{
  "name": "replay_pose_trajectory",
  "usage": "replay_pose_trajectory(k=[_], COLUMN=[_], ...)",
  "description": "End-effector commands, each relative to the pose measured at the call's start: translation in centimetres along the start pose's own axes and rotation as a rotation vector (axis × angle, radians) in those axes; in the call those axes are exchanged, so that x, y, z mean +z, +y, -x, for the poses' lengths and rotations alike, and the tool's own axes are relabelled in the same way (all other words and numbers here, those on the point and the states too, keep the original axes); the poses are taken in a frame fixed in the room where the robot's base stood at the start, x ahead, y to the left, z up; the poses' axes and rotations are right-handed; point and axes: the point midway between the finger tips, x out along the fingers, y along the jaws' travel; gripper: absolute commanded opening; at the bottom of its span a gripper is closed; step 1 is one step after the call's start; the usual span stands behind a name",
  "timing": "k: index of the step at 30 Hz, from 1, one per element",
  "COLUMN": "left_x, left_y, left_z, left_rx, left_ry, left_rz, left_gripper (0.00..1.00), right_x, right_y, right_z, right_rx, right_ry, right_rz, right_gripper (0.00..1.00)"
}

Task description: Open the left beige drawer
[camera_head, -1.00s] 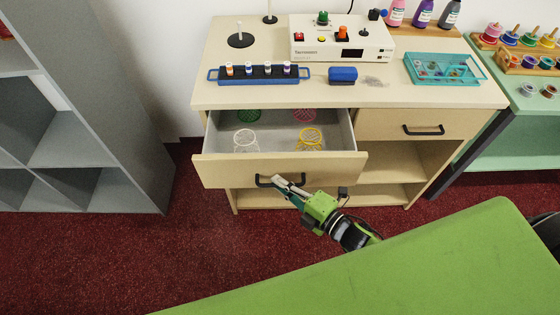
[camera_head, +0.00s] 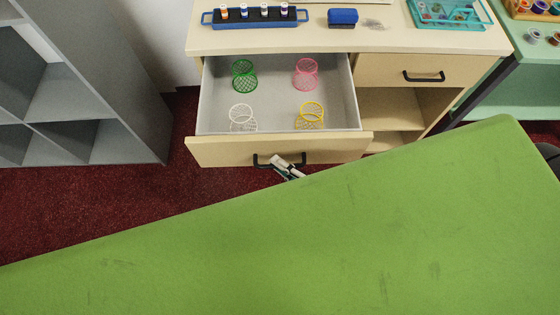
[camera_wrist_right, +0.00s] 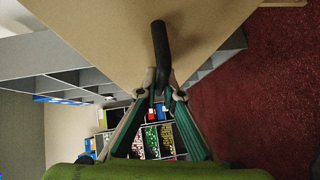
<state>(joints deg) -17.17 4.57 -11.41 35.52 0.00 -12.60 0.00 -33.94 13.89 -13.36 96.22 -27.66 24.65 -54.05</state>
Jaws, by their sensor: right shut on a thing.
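The left beige drawer (camera_head: 225,151) stands pulled well out of the beige counter in the head view. Inside it are a green (camera_head: 244,75), a pink (camera_head: 306,74), a white (camera_head: 242,117) and a yellow (camera_head: 310,116) mesh cup. My right gripper (camera_head: 281,163) is at the drawer's black handle (camera_head: 259,160), partly hidden by the green surface in front. In the right wrist view the fingertips (camera_wrist_right: 162,90) are shut on the handle (camera_wrist_right: 160,50), next to the beige drawer front. My left gripper is not in view.
A blue tray with small bottles (camera_head: 254,19), a blue eraser-like block (camera_head: 342,17) and a teal box (camera_head: 448,12) stand on the counter. A closed right drawer (camera_head: 400,70) is beside the open one. Grey shelving (camera_head: 105,90) stands left; red carpet (camera_head: 190,190) lies between.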

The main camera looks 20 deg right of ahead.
Motion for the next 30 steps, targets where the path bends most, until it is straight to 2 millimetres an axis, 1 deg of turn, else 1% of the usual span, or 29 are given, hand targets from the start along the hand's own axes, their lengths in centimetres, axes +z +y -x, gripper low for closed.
replay_pose_trajectory(k=[2, 3, 4, 13, 16, 20, 27, 30], left_x=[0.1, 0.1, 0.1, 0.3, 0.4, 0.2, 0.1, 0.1], left_y=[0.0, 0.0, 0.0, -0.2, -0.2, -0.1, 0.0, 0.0], left_z=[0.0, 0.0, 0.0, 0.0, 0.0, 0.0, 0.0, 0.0], left_rx=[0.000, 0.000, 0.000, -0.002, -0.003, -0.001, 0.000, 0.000], left_ry=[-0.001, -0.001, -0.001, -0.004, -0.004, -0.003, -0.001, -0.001], left_rz=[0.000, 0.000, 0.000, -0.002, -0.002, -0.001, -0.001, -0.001], left_gripper=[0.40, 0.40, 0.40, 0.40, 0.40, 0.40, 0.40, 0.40], right_x=[0.0, 0.0, 0.0, 0.0, 0.0, 0.0, 0.0, 0.0], right_y=[0.0, 0.0, 0.0, 0.0, -0.1, -0.2, -0.1, -0.2], right_z=[0.0, 0.0, 0.0, 0.0, 0.5, 2.4, 7.6, 9.5], right_rx=[-0.001, -0.001, -0.001, -0.001, -0.002, -0.005, -0.005, -0.005], right_ry=[0.000, 0.000, 0.000, 0.000, 0.000, 0.000, -0.001, -0.001], right_rz=[0.000, 0.000, 0.000, 0.000, -0.001, -0.001, -0.002, -0.003], right_gripper=[0.00, 0.12, 0.15, 0.15, 0.15, 0.15, 0.15, 0.15])
